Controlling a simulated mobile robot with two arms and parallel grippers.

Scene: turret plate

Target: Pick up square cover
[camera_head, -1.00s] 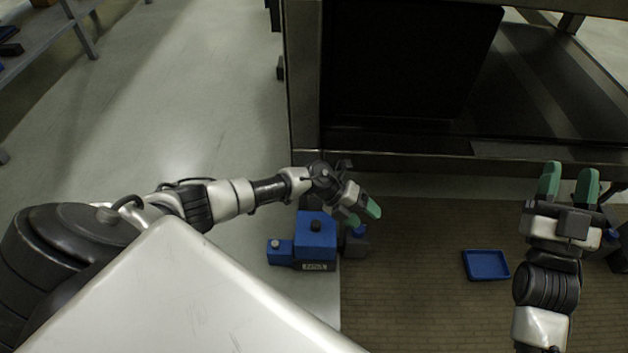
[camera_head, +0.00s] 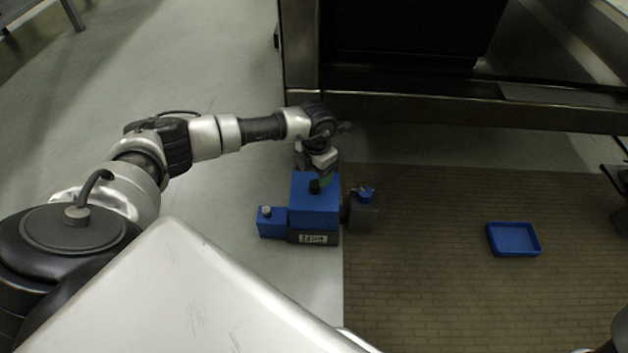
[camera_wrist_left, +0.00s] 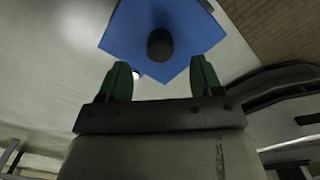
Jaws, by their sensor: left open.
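The square cover (camera_head: 300,186) is a blue square plate with a black knob (camera_head: 314,187), on top of a box-shaped unit. In the left wrist view the blue cover (camera_wrist_left: 190,25) lies just ahead, its black knob (camera_wrist_left: 160,44) centred between the fingers. My left gripper (camera_head: 325,178) is at the cover's far right side, pointing down toward the knob. Its green fingers, also seen in the left wrist view (camera_wrist_left: 160,75), are open and apart from the knob. Part of the fingers is hard to make out in the head view.
A small blue block (camera_head: 271,222) with a pale knob sits left of the unit. A grey part with a blue top (camera_head: 365,196) sits right of it. An empty blue tray (camera_head: 513,252) lies on the brown ribbed surface (camera_head: 430,290). A dark metal frame (camera_head: 450,110) spans the back.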

